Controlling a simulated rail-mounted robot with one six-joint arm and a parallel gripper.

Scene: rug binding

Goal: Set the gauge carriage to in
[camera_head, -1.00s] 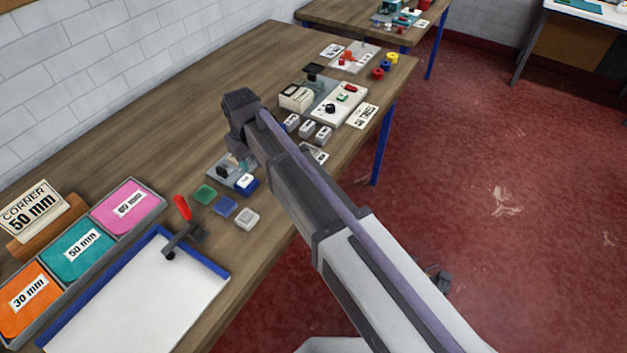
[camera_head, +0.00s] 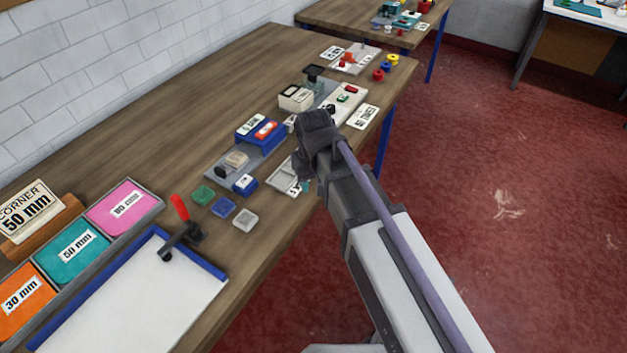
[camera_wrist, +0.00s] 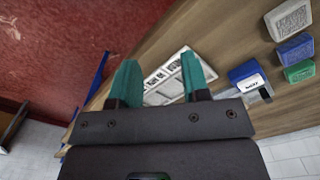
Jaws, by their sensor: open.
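My gripper (camera_head: 305,184) is low over the bench's front edge, beside a pale framed plate (camera_head: 283,176). In the wrist view my gripper (camera_wrist: 160,82) is open, its teal fingers apart and nothing between them. The pale plate with black printed marks (camera_wrist: 168,77) shows beyond the fingertips. Left of the plate in the head view, a blue block with a white label (camera_head: 245,184) sits at the front of a grey base; it also shows in the wrist view (camera_wrist: 247,76). I cannot tell which part is the gauge carriage, and its setting is not readable.
A blue box with an orange piece (camera_head: 264,130) stands behind. A white switch panel (camera_head: 352,98) is farther back. The bench's wall side is clear.

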